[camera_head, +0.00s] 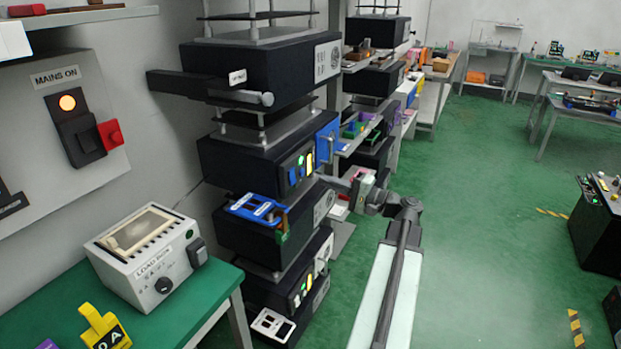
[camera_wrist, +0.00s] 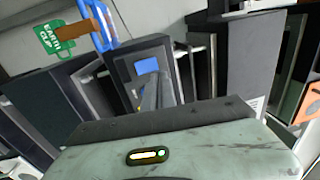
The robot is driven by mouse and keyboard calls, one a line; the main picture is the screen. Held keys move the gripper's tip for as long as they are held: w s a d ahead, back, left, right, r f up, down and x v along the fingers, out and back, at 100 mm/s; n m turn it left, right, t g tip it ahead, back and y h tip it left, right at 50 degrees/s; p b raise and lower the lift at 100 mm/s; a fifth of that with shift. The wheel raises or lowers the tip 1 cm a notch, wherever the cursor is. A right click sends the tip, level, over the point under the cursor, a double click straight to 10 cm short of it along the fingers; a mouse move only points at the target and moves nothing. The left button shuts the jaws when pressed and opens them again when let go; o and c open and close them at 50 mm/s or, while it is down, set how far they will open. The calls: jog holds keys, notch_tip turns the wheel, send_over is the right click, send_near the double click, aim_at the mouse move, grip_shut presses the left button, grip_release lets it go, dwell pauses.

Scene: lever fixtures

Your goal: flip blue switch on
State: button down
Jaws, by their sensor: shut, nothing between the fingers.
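The blue switch (camera_head: 292,176) is on the front of a black rack unit (camera_head: 240,165), beside a yellow strip and a small green light. In the wrist view a blue patch (camera_wrist: 147,67), which looks like this switch, shows on a dark panel just beyond my fingertips. My gripper (camera_head: 337,184) is in front of the rack, to the right of the switch and slightly lower. In the wrist view my gripper (camera_wrist: 152,90) is shut and empty, with its fingers pointing at the panel. I cannot tell whether the fingertips touch the switch, or its exact position.
A blue frame (camera_head: 255,207) with a brown lever and green tag (camera_head: 282,225) juts from the unit below; the green tag (camera_wrist: 55,38) also shows in the wrist view. The green floor (camera_head: 480,220) at right is open.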

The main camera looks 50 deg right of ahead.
jog(key=s, duration=0.3)
jog(key=s+d, duration=0.1)
jog(key=s, duration=0.1)
jog(key=shift+r, duration=0.35)
